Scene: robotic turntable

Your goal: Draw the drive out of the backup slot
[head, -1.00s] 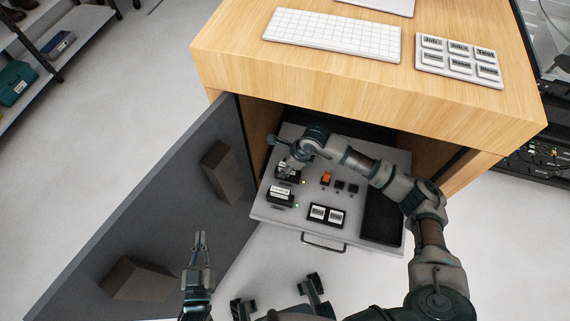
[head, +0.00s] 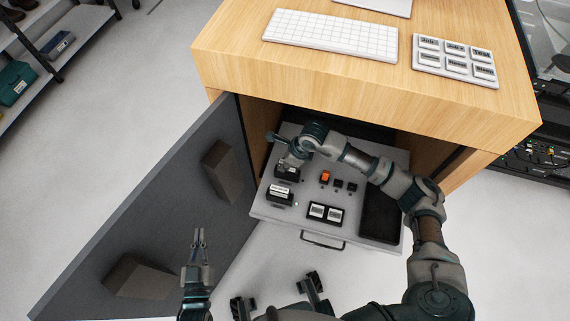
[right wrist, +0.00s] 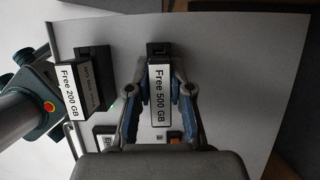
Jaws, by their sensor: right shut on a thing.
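In the right wrist view, a drive labelled "Free 500 GB" (right wrist: 159,96) stands between the fingers of my right gripper (right wrist: 160,100), which is shut on it. A dark slot block (right wrist: 158,48) shows at its end; whether the drive is still seated is hard to tell. In the head view my right gripper (head: 288,167) is over the rear slot (head: 286,174) on the pull-out tray (head: 263,212). Another drive, labelled "Free 200 GB" (right wrist: 70,91), sits at the front slot (head: 279,195). My left gripper (head: 198,238) is empty with a narrow gap between its fingers, beside the cabinet door.
The grey cabinet door (head: 165,195) stands open at left, with two blocks on it. The tray also holds an orange switch (head: 325,177), small black buttons, a two-key panel (head: 325,213) and a dark recess (head: 381,217). The wooden top (head: 350,80) overhangs the rear.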

